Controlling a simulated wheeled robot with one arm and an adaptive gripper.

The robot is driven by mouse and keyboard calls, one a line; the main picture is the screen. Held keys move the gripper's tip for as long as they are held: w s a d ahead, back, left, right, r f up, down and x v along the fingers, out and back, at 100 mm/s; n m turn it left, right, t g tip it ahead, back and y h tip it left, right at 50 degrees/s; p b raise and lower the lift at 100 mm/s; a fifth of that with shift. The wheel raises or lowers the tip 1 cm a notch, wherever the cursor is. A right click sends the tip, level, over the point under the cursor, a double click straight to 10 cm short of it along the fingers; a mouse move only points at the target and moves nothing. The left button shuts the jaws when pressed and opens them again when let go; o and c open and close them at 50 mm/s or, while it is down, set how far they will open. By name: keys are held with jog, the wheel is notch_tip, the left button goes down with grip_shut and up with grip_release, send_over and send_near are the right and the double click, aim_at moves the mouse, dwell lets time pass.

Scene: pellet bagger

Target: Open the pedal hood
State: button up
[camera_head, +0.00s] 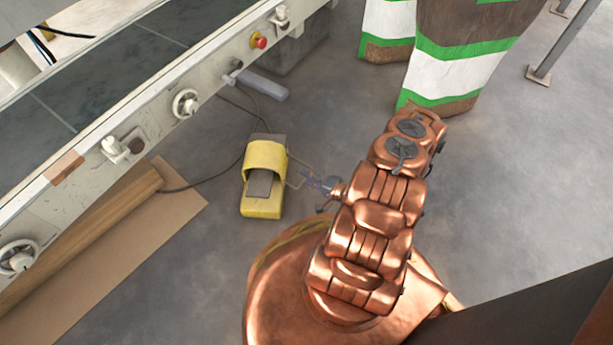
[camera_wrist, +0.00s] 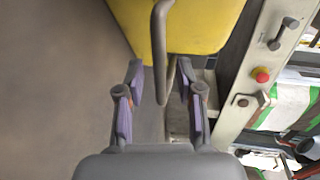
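The foot pedal has a yellow hood (camera_head: 265,158) over a grey pedal plate (camera_head: 259,183) and stands on the floor. A thin bent-rod handle (camera_head: 300,173) sticks out from the hood's right side. My gripper (camera_head: 311,180) is low beside the pedal, at the outer end of this handle. In the wrist view the yellow hood (camera_wrist: 185,25) fills the top, and the rod handle (camera_wrist: 159,60) comes down between my two spread purple-padded fingers (camera_wrist: 161,85). Gaps show on both sides of the rod, so the gripper looks open. Whether a finger touches the rod is unclear.
The machine frame (camera_head: 150,105) with its knobs and red button (camera_head: 259,42) runs along the left. A cardboard sheet (camera_head: 130,235) lies beneath it. A dark cable (camera_head: 205,183) runs to the pedal. Striped sacks (camera_head: 465,55) stand behind my arm.

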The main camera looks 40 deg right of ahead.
jog(key=shift+v, duration=3.3)
